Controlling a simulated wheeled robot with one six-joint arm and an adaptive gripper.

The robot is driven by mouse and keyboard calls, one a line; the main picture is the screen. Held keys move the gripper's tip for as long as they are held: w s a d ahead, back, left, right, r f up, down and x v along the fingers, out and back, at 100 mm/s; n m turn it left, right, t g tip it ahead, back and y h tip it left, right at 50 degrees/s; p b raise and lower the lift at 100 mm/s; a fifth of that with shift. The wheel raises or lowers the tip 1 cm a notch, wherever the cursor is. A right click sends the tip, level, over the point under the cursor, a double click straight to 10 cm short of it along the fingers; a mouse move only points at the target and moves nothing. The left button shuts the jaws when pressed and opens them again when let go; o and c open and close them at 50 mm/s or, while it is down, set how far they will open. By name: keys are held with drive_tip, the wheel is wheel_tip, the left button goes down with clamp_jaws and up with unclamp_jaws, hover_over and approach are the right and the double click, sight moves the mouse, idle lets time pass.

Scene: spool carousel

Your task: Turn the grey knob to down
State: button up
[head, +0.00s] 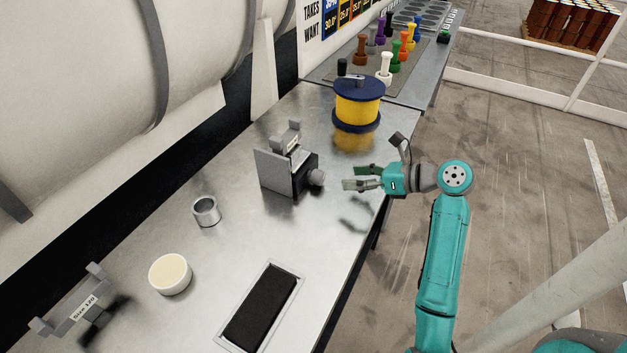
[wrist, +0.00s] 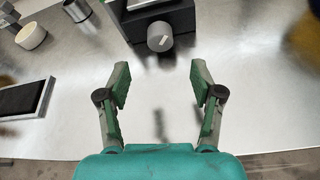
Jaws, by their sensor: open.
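The grey knob (head: 317,177) sits on the front of a dark box (head: 303,182) with a grey plate behind it, on the metal bench. In the wrist view the grey knob (wrist: 160,37) is at the top centre, with a pale mark on its top side. My gripper (head: 354,178) is in front of the knob, its fingers pointing at it, with a gap between. The wrist view shows my gripper (wrist: 160,84) open and empty, the knob beyond the fingertips.
A yellow spool (head: 358,104) with blue flanges stands behind my gripper. A metal cup (head: 206,211), a cream-topped tub (head: 170,274) and a black pad in a tray (head: 262,307) are on the near bench. Several coloured pegs stand at the far end. The bench before the knob is clear.

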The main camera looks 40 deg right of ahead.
sight(323, 177)
drive_tip(key=x, duration=0.9)
drive_tip(key=shift+w+f, duration=0.15)
drive_tip(key=c, duration=1.1)
